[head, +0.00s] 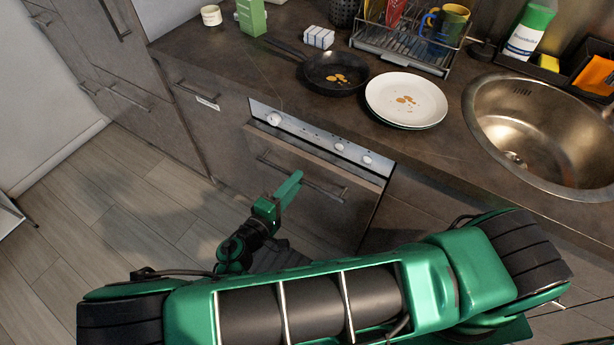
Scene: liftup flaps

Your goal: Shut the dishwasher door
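The dishwasher door (318,208) is a dark brown-grey panel below a silver control strip (315,139) with several knobs. A lighter top edge of the door shows under the strip, and a dark line runs down its right side, so the door appears tilted slightly outward. A bar handle (302,178) crosses its upper part. My gripper (290,188) is green and in front of the door, just below and left of the handle's middle. Whether it touches the door cannot be told. Its finger gap is not clear. My arm and body hide the door's lower part.
The counter above holds a black pan (335,72), a white plate (406,99), a dish rack (403,48) and a round sink (540,130). Drawers and cabinets (190,130) stand to the left. The wooden floor (125,200) at left is clear.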

